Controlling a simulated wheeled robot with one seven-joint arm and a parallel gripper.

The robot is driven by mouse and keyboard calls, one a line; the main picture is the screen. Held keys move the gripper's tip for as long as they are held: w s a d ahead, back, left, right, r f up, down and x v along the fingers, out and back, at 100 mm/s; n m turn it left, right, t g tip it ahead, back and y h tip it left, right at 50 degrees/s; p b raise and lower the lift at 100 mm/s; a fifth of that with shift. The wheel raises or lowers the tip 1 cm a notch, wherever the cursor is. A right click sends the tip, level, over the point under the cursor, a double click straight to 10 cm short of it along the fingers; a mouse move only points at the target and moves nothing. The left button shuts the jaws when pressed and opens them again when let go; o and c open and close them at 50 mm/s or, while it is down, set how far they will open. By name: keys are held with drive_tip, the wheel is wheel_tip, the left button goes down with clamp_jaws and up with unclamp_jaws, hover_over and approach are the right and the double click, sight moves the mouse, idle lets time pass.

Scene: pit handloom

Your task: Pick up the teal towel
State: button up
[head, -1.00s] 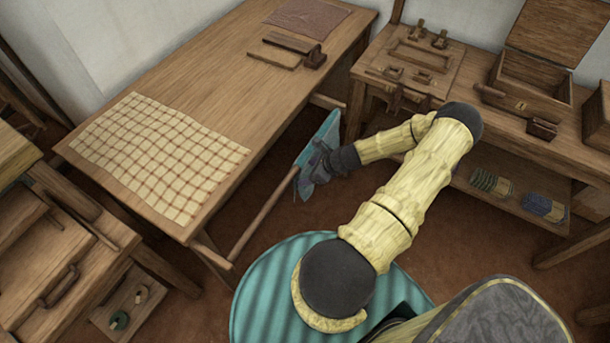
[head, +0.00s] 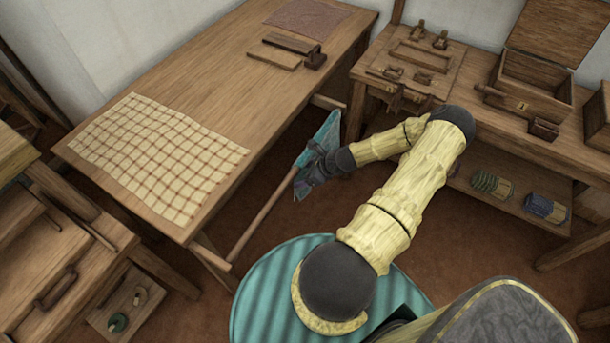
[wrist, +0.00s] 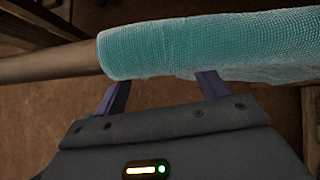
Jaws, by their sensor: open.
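The teal towel (head: 325,132) hangs over a round wooden rail (head: 262,217) beside the long table. In the wrist view the towel (wrist: 200,45) is draped around the rail (wrist: 45,62), across the top of the picture. My gripper (head: 306,172) is at the towel in the head view, and its body hides part of the cloth. In the wrist view the two fingers of my gripper (wrist: 163,85) are spread apart and reach to the towel's near edge. The fingertips are hidden at or under the cloth, so I cannot tell whether they touch it.
The long table (head: 215,85) bears a checked cloth (head: 158,158), and a reddish cloth (head: 307,18) lies at its far end. A workbench (head: 490,125) with an open wooden box (head: 530,95) stands at the right. Brown floor shows below the rail.

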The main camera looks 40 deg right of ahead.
drive_tip(key=shift+w+a+f, duration=0.1)
drive_tip(key=shift+w+f, duration=0.1)
drive_tip(key=shift+f, duration=0.1)
clamp_jaws()
drive_tip(key=r+p, duration=0.3)
drive_tip(key=r, duration=0.1)
drive_tip(key=r+p, duration=0.3)
drive_tip(key=r, duration=0.1)
drive_tip(key=r+p, duration=0.3)
drive_tip(key=r, duration=0.1)
drive_tip(key=shift+w+a+r+p, duration=0.15)
drive_tip(key=shift+a+r+p, duration=0.15)
drive_tip(key=shift+a+p, duration=0.1)
drive_tip(key=shift+d+f, duration=0.25)
drive_tip(key=shift+d, duration=0.05)
